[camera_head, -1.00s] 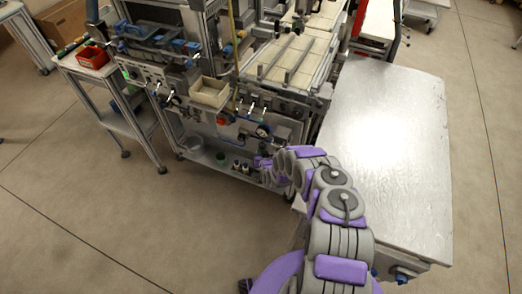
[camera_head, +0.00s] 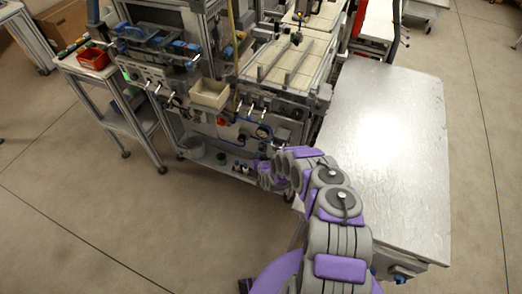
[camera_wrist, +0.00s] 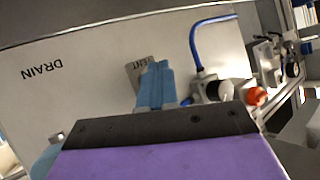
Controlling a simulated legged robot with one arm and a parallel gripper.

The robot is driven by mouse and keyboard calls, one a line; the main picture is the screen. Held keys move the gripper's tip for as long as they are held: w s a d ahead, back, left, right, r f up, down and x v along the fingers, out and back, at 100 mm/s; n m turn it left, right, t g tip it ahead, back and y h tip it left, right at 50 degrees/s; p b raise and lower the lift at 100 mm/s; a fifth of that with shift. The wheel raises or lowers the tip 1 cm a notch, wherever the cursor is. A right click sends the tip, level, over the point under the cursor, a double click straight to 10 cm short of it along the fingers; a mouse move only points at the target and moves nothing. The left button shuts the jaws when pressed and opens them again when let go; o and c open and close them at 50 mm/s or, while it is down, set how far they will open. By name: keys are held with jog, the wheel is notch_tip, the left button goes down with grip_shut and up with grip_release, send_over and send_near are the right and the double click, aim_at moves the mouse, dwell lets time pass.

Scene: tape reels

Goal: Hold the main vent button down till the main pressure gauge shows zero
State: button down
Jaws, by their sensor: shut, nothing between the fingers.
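My gripper (camera_wrist: 155,85) is shut, its blue fingers together and empty, pointing at a grey panel (camera_wrist: 80,65) in the wrist view. The fingertips are in front of a small tag (camera_wrist: 134,68) whose partly covered lettering looks like "VENT". The vent button itself is not visible; the fingers may hide it, and I cannot tell whether they touch anything. In the head view a small round gauge (camera_head: 262,132) sits on the front of the machine; its needle is too small to read. My arm's end reaches low at the machine there, its fingers not clear.
"DRAIN" lettering (camera_wrist: 42,69) is on the panel's left. A blue hose (camera_wrist: 194,42) and an orange-red knob (camera_wrist: 257,96) are to the fingers' right. In the head view, a bare metal table (camera_head: 385,130) stands right of the machine, with open floor at left.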

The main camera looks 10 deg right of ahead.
jog(key=shift+s+a, duration=0.1)
jog(key=s+a+p, duration=0.1)
jog(key=s, duration=0.1)
jog(key=s+a+p, duration=0.1)
jog(key=s, duration=0.1)
jog(key=shift+a+p, duration=0.4)
jog(key=shift+f, duration=0.1)
dwell(0.5)
